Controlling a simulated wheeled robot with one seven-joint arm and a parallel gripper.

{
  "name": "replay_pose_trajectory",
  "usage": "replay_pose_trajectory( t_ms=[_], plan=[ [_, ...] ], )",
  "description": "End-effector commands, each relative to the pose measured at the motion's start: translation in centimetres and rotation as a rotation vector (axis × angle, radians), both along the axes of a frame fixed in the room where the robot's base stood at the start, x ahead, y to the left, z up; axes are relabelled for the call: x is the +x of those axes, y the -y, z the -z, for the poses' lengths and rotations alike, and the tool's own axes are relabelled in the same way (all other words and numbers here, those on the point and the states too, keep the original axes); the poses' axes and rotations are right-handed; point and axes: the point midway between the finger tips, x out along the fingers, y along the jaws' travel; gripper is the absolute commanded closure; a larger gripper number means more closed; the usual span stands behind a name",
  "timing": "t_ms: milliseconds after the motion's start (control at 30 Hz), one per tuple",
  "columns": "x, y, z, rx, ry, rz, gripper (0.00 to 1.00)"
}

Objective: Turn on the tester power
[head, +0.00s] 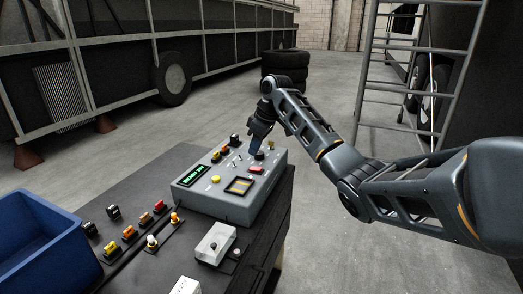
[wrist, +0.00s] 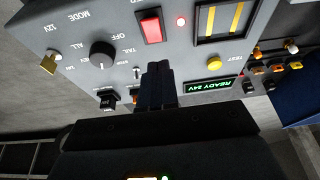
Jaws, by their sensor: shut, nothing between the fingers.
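The tester is a grey box (head: 215,200) on the dark bench top; it also fills the upper wrist view (wrist: 125,78). Its green display (head: 194,174) is lit and reads READY 24V in the wrist view (wrist: 211,86). A black rotary knob (wrist: 103,54) stands left of my fingers in the wrist view. My gripper (wrist: 158,72) is shut and empty, its tips just over the panel, between knob and display. Whether they touch it is unclear.
A brass padlock-like piece (wrist: 48,62) stands at the panel's edge. A blue bin (head: 45,245) is at the left of the bench, with several small coloured connectors (head: 130,232) beside it. A ladder (head: 415,70) and stacked tyres (head: 285,68) stand behind on open floor.

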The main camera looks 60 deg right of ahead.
Motion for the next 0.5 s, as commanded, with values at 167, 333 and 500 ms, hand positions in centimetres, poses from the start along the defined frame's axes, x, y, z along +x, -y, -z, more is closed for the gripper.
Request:
replay_pose_trajectory(
  t_ms=[167,333,500],
  plan=[
    [-0.3,0.2,-3.9,-0.006,0.006,0.000,1.00],
    [-0.5,0.2,-6.8,-0.005,0.004,0.001,1.00],
    [-0.7,0.2,-8.5,-0.003,0.004,0.001,1.00]
  ],
)
